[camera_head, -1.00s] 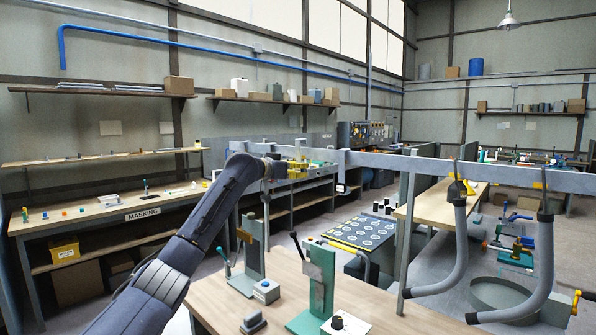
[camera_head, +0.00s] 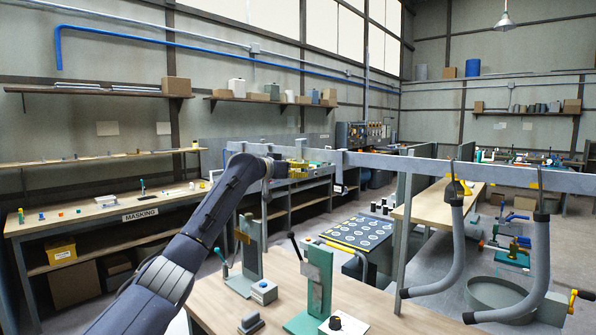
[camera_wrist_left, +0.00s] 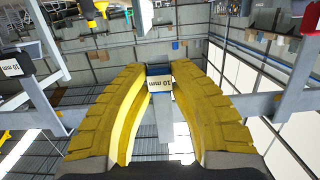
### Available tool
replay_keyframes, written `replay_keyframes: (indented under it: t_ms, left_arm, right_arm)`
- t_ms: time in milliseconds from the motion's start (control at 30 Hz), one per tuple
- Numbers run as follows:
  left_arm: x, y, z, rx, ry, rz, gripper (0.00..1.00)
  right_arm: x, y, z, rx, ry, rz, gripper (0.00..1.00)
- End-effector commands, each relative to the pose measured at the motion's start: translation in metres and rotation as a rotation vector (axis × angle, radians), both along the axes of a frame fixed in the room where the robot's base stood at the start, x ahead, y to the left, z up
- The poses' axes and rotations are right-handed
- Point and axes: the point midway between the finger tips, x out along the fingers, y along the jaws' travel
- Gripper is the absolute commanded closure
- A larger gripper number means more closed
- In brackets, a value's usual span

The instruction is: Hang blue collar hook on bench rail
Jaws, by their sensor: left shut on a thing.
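My left gripper (camera_head: 299,170), with yellow fingers, is at the bench rail (camera_head: 440,172) in the head view. In the left wrist view its curved fingers (camera_wrist_left: 165,72) close on a small blue piece with a pale "10 mm" label, the blue collar hook (camera_wrist_left: 159,84). A grey strip hangs beyond it. In the head view the gripper and arm hide the hook, so I cannot tell whether it touches the rail. My right gripper is in neither view.
A dark piece also marked "10 mm" (camera_wrist_left: 12,68) is at the left of the wrist view. Two grey bent hoses (camera_head: 541,255) hang from the rail at the right. A green press (camera_head: 318,280) stands on the wooden bench (camera_head: 375,305) below.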

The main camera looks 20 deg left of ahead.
Motion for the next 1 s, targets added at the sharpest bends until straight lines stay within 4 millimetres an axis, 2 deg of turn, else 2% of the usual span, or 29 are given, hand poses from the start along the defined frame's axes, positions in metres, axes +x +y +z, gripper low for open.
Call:
replay_keyframes:
  t_ms: [1000]
  left_arm:
    - [0.0, 0.0, -0.01, 0.001, 0.0, 0.0, 1.0]
  right_arm:
    - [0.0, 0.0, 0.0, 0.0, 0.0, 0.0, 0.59]
